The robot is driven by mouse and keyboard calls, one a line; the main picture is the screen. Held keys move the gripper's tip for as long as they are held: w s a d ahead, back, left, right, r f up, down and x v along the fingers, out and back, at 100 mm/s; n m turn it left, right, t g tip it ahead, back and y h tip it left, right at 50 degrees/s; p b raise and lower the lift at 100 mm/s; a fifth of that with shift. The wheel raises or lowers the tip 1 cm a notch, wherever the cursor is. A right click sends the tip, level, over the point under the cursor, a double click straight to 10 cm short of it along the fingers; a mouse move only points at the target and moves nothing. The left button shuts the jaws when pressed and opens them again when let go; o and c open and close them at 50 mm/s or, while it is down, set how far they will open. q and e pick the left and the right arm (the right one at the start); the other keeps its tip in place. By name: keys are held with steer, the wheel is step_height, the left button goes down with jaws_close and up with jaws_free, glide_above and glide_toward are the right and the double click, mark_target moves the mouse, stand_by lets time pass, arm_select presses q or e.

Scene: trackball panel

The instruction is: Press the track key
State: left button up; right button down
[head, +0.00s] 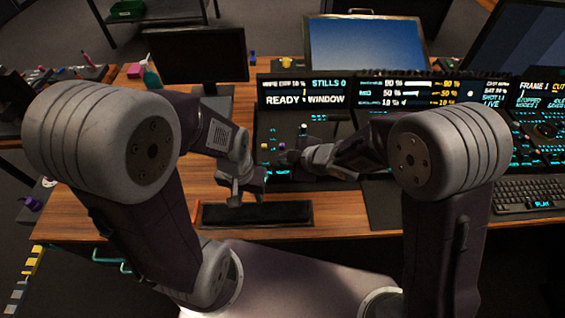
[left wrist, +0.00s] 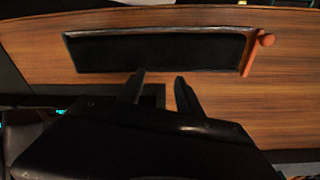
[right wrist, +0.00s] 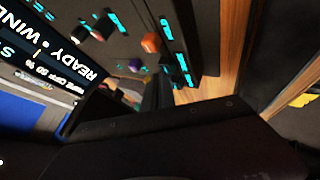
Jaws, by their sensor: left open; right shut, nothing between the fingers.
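The dark control panel (head: 270,132) stands at the desk's middle, below a lit display reading READY and WINDOW. The right wrist view shows its knobs, an orange one (right wrist: 150,42) and a purple one (right wrist: 135,65), beside cyan-lit labels (right wrist: 167,28). I cannot read which label marks the track key. My right gripper (head: 287,160) is shut and empty, over the lower part of this panel; its fingers also show in the right wrist view (right wrist: 158,95). My left gripper (head: 248,192) is open and empty, above the near edge of the desk by a black pad; it also shows in the left wrist view (left wrist: 160,90).
The black pad (head: 257,214) lies on the wooden desk, with an orange stick (left wrist: 256,52) at its end. A keyboard (head: 525,196) and more lit panels stand at right. Monitors (head: 365,42) stand behind. Bare wood (head: 345,213) shows right of the pad.

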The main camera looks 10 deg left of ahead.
arm_select(q)
steer(key=shift+f+b, duration=0.3)
arm_select(e)
steer(key=shift+f, duration=0.35)
arm_select(q)
steer(key=shift+r, duration=0.15)
arm_select(e)
steer(key=shift+r, duration=0.15)
arm_select(q)
steer(key=shift+r+p, duration=0.85)
steer(key=shift+p, duration=0.2)
arm_select(e)
steer(key=shift+r, duration=0.85)
step_height(320, 180, up, 5)
steer(key=p, duration=0.5)
steer(key=shift+r, duration=0.15)
arm_select(q)
step_height(320, 180, up, 5)
steer(key=shift+r, duration=0.1)
